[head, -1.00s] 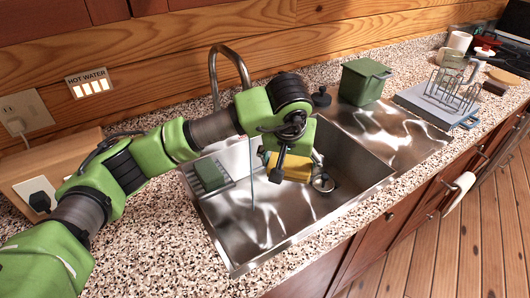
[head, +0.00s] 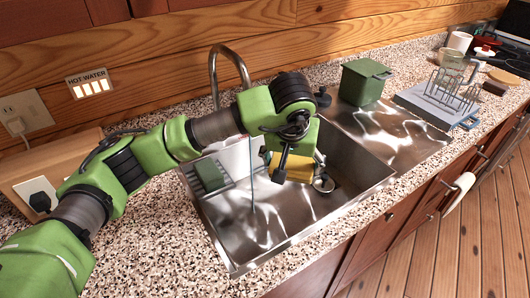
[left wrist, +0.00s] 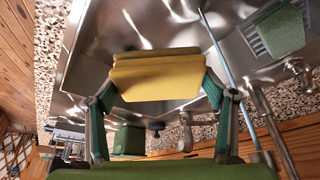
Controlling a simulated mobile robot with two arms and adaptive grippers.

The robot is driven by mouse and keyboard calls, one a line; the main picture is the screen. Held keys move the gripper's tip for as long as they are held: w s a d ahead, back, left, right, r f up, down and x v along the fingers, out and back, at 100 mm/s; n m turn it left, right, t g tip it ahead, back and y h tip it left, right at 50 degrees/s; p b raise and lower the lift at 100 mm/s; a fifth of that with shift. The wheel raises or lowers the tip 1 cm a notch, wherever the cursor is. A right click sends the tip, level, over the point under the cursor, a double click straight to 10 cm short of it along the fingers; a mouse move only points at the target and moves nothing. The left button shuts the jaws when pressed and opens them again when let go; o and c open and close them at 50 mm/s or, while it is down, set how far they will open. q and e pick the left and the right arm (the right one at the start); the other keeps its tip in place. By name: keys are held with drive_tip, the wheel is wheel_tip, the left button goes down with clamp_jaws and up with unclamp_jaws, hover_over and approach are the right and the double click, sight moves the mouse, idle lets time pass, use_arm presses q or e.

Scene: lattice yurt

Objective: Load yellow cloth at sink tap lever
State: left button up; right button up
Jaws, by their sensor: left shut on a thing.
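My left gripper (head: 282,166) hangs over the sink (head: 262,220) and is shut on the yellow cloth (head: 300,168). In the left wrist view the folded cloth (left wrist: 157,77) is held between both fingertips of the left gripper (left wrist: 158,85), with the steel basin behind it. The arched chrome tap (head: 228,68) stands behind the sink, to the left of the gripper. A thin pale blue streak (head: 252,180) runs down into the basin below the tap. I cannot make out a tap lever clearly. My right gripper is not in view.
A green sponge (head: 211,174) sits in a holder at the sink's left side. A small metal piece (head: 324,183) is in the basin just right of the cloth. A green bin (head: 363,82) and a wire rack (head: 456,90) stand to the right. The basin's front is clear.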

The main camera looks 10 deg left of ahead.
sight(308, 166)
use_arm(q)
drive_tip(key=shift+s+d+r+p, duration=0.1)
drive_tip(key=shift+s+d+r, duration=0.25)
drive_tip(key=shift+d+r, duration=0.3)
drive_tip(key=shift+s+d+r+p, duration=0.15)
drive_tip(key=shift+s+d+r, duration=0.15)
drive_tip(key=shift+d+r, duration=0.35)
drive_tip(key=shift+s+d+r+p, duration=0.1)
drive_tip(key=shift+s+d+r, duration=0.25)
drive_tip(key=shift+d+r, duration=0.25)
drive_tip(key=shift+f, duration=0.1)
